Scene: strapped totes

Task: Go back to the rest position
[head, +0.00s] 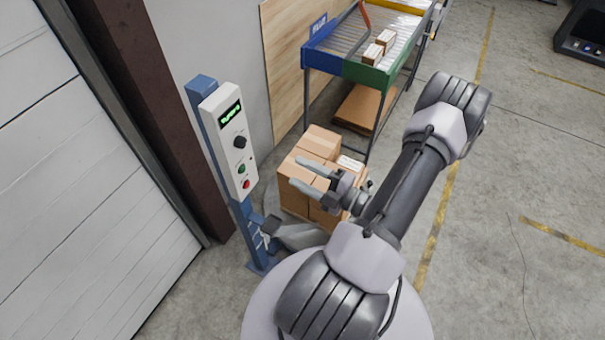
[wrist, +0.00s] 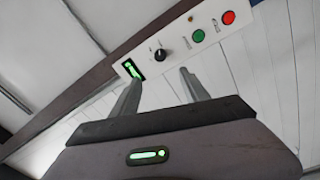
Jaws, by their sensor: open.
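My gripper (head: 302,174) is open and empty in the head view, its two fingers pointing left toward a white control box. The fingers also show in the wrist view (wrist: 160,90), spread apart with nothing between them. The control box (head: 228,140) stands on a blue post, with a lit green display, a black knob, a green button and a red button. In the head view a gap shows between the fingertips and the box. In the wrist view the box (wrist: 178,45) lies beyond the fingers.
Stacked cardboard boxes (head: 318,145) stand below and behind my gripper. A roller conveyor (head: 352,62) with small cartons is at the back. A white panelled door (head: 70,190) fills the left side. The concrete floor (head: 500,220) on the right is open.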

